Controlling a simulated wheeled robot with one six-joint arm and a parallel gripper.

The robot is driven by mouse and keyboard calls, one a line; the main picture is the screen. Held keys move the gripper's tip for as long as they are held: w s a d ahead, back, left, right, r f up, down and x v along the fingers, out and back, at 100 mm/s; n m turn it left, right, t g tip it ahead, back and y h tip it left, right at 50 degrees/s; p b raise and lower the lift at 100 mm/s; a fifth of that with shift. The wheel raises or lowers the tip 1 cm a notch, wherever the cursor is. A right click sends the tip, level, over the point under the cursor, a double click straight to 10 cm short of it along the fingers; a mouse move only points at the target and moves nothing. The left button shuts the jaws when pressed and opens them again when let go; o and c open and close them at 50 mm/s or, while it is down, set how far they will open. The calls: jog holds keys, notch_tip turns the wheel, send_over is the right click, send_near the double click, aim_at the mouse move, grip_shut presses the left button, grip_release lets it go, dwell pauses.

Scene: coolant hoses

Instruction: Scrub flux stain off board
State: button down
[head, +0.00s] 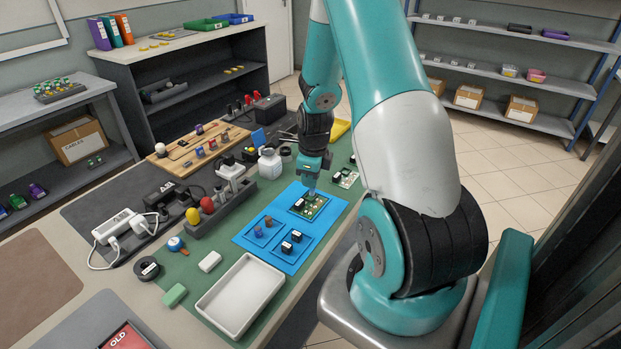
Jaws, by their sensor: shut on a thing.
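A green circuit board (316,210) with small parts on it lies on the blue mat (334,215). My gripper (310,179) points down just above the board's far side, shut on a small bluish thing too small to identify. I cannot tell whether that thing touches the board. No flux stain can be made out at this size, and the gripper hides some of the board's far edge.
Small dark parts sit on the mat's near half. A white tray (238,297), a white block (210,262) and a green block (174,295) lie nearer. A white bottle (270,164) and a holder of tools stand left of the mat. Another board (346,178) lies beyond.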

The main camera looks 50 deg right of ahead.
aim_at(311, 194)
jog(key=shift+f+b, duration=2.55)
jog(key=shift+f, duration=0.55)
jog(key=shift+w+r, duration=0.1)
jog(key=shift+w, duration=0.15)
jog(key=shift+f, duration=0.45)
jog(key=shift+d, duration=0.15)
jog(key=shift+a, duration=0.45)
jog(key=shift+d, duration=0.45)
